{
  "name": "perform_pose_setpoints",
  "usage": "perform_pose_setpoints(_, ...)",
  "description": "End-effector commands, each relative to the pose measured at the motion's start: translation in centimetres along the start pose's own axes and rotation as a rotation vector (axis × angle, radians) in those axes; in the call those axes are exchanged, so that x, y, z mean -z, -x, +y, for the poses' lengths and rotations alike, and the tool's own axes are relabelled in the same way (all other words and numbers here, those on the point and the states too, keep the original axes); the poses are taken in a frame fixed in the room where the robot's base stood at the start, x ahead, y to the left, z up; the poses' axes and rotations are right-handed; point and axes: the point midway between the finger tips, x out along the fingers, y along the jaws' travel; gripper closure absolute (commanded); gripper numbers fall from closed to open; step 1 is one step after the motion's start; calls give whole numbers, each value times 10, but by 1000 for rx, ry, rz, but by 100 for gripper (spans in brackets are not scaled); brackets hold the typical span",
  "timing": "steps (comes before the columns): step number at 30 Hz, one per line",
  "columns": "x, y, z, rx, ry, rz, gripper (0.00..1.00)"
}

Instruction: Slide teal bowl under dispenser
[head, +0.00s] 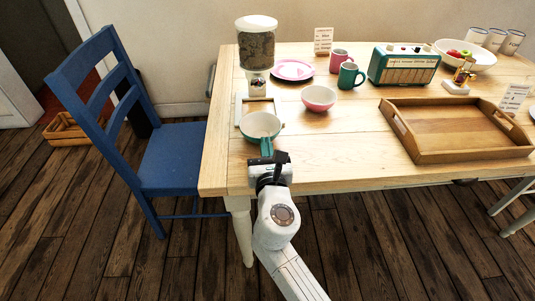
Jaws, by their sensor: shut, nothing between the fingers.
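The teal bowl (262,138), with a pale inside, sits upright near the table's left end. The dispenser (256,48), a clear canister of brown pieces with a white lid, stands behind it. The bowl is in front of the dispenser's spout and overlaps the front of its pale base (239,112) in the head view. My gripper (267,157) is shut and empty at the near side of the bowl, over the table's front edge. A teal strip shows between bowl and gripper; whether the fingers touch the bowl I cannot tell.
A pink bowl (319,98) is right of the teal bowl. Behind are a pink plate (293,70), pink mug (341,62), teal mug (351,76) and radio (403,66). A wooden tray (458,151) lies right. A blue chair (170,160) stands left.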

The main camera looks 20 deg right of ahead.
Motion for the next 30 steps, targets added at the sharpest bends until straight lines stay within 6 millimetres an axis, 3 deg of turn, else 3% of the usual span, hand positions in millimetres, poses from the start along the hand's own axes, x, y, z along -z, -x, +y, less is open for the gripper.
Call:
perform_pose_setpoints(6,0,-52,-1,3,-1,-1,100)
perform_pose_setpoints(12,0,-78,-1,1,-1,0,100)
perform_pose_setpoints(30,0,-80,0,0,1,0,100)
